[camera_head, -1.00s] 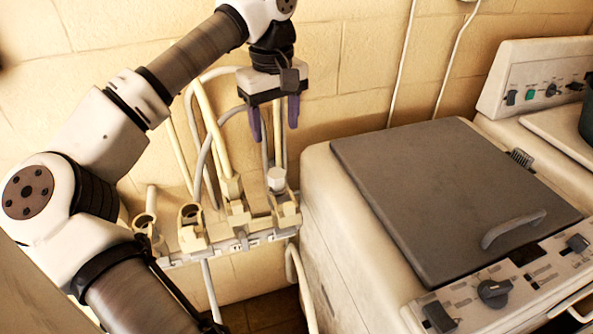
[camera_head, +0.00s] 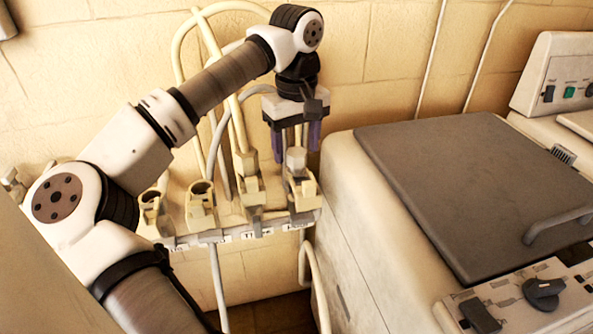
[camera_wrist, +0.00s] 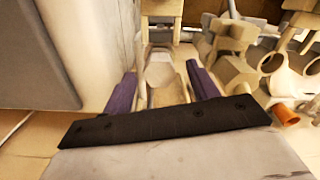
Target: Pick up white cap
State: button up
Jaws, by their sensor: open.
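The white cap (camera_head: 296,159) is a small pale, faceted piece standing upright at the right end of the wall-mounted holder rack, just above its rightmost holder. In the wrist view, the cap (camera_wrist: 160,70) shows between the fingers of my gripper (camera_wrist: 161,78). I see a finger on each side and no clear contact; the exact height gap cannot be told.
The rack (camera_head: 230,222) holds several cream holders (camera_head: 201,205) and hoses (camera_head: 237,125) close left of my gripper. A white machine (camera_head: 350,215) with a grey lid (camera_head: 470,180) stands close on the right. The tiled wall (camera_head: 370,60) is behind.

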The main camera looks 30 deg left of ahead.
aim_at(297, 152)
notch_tip(297, 152, down, 3)
jog(key=shift+w+b, duration=0.1)
jog(key=shift+b, duration=0.6)
jog(key=shift+r, duration=0.1)
jog(key=c, duration=1.1)
jog(key=shift+o, duration=0.2)
